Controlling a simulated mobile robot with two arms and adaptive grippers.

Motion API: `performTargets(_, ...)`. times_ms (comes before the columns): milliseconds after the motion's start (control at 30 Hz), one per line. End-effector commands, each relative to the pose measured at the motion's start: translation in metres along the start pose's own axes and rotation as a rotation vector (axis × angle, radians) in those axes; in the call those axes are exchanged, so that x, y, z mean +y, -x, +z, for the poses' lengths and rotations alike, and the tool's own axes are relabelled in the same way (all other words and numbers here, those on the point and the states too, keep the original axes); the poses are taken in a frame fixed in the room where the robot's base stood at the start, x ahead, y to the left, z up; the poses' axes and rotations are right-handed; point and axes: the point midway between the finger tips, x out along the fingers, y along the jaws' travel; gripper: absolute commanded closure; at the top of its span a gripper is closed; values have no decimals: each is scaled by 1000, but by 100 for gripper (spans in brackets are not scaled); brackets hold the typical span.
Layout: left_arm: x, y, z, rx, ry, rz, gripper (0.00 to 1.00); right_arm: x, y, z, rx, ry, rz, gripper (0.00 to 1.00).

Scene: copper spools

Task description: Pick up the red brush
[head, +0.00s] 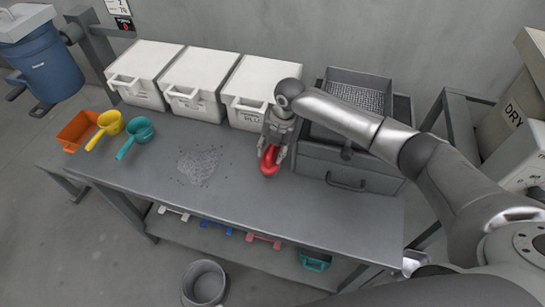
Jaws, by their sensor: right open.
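The red brush (267,166) is on the grey bench, in front of the rightmost white bin. Only a curved red part of it shows; my gripper hides the rest. My right gripper (274,153) points down at the red brush, with its fingers around or beside the red part. It is open; whether the fingers touch the brush I cannot tell. My left gripper is not in view.
White lidded bins (195,80) line the back of the bench (235,200). A grey drawer unit (350,172) stands right of my gripper. Grey debris (199,165) lies mid-bench. A bucket (204,283) is on the floor.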

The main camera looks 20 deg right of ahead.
Motion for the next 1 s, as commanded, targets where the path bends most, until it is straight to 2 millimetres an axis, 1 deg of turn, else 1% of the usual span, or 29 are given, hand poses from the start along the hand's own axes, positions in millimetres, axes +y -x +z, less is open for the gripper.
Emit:
performTargets(133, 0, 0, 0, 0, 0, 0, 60, 0, 0, 0, 0, 0, 0, 59)
performTargets(400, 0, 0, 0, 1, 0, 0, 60, 0, 0, 0, 0, 0, 0, 94)
performTargets(467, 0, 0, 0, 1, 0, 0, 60, 0, 0, 0, 0, 0, 0, 100)
performTargets(867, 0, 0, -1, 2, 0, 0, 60, 0, 1, 0, 0, 0, 1, 100)
performTargets(1000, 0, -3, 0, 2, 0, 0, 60, 1, 4, 0, -1, 1, 1, 100)
